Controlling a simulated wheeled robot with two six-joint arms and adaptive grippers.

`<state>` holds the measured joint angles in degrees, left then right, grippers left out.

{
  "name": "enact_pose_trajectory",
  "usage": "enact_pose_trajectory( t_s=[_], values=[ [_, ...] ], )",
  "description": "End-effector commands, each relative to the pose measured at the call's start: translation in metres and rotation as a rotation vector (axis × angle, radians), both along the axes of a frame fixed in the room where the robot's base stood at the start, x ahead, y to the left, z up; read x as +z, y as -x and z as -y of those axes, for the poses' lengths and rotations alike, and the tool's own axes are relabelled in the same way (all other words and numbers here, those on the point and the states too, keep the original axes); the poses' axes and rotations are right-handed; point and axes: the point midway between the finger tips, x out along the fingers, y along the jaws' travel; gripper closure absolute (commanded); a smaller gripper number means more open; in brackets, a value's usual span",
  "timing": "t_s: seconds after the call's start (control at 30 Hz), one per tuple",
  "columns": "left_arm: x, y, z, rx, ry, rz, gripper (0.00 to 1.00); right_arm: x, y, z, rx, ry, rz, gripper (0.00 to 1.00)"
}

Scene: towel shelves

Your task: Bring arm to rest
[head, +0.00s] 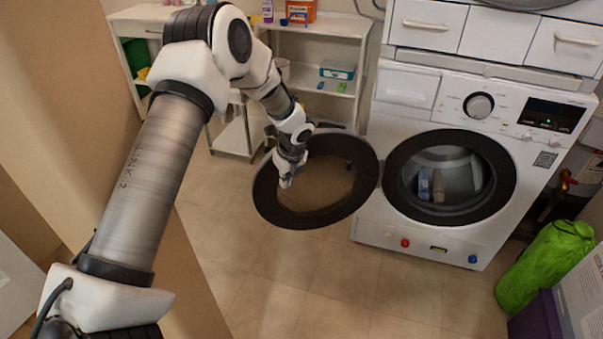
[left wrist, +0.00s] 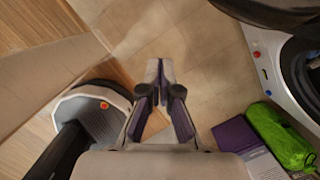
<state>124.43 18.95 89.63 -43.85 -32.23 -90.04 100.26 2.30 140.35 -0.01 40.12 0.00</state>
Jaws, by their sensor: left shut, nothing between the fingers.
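My left arm reaches in from the left in the head view. Its gripper (head: 287,180) hangs in front of the open round washer door (head: 318,218). Whether it touches the door cannot be told. In the left wrist view the gripper (left wrist: 160,72) has its fingertips together with nothing between them, above the tiled floor. My right gripper is in neither view.
The white washing machine (head: 420,240) stands at the right with its drum open and items (head: 431,186) inside. White shelves (head: 318,110) are at the back. A green bag (head: 545,266) and a purple box (head: 536,318) are at lower right. The middle floor (head: 300,270) is clear.

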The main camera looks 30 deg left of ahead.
Motion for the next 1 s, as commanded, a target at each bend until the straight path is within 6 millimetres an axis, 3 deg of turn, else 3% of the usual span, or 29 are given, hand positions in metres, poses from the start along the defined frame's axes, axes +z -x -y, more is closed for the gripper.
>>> enact_pose_trajectory(
  t_s=[0.23, 0.37, 0.47, 0.57, 0.67, 0.77, 0.87, 0.9, 1.0],
  values=[
    [0.000, 0.001, 0.000, 0.000, -0.001, -0.004, 1.00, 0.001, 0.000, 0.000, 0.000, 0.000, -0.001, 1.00],
    [-0.025, 0.017, 0.008, -0.022, -0.013, -0.073, 1.00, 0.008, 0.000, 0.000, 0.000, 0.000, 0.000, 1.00],
    [-0.058, 0.059, 0.029, -0.051, -0.007, -0.191, 1.00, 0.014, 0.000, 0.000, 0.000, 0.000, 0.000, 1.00],
    [-0.094, 0.116, 0.062, -0.036, 0.044, -0.300, 1.00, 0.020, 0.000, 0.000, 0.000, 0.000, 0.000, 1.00],
    [-0.122, 0.176, 0.099, 0.085, 0.109, -0.359, 1.00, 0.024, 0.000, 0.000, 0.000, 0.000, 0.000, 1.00],
    [-0.141, 0.240, 0.135, 0.301, 0.161, -0.387, 1.00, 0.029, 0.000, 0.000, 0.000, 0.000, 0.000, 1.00],
    [-0.146, 0.308, 0.168, 0.654, 0.177, -0.374, 1.00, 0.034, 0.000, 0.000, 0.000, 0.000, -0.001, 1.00],
    [-0.145, 0.333, 0.178, 0.843, 0.167, -0.342, 1.00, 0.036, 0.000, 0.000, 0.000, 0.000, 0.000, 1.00],
    [-0.136, 0.362, 0.186, 1.294, 0.142, -0.190, 1.00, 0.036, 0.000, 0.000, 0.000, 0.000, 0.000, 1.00]
  ],
)
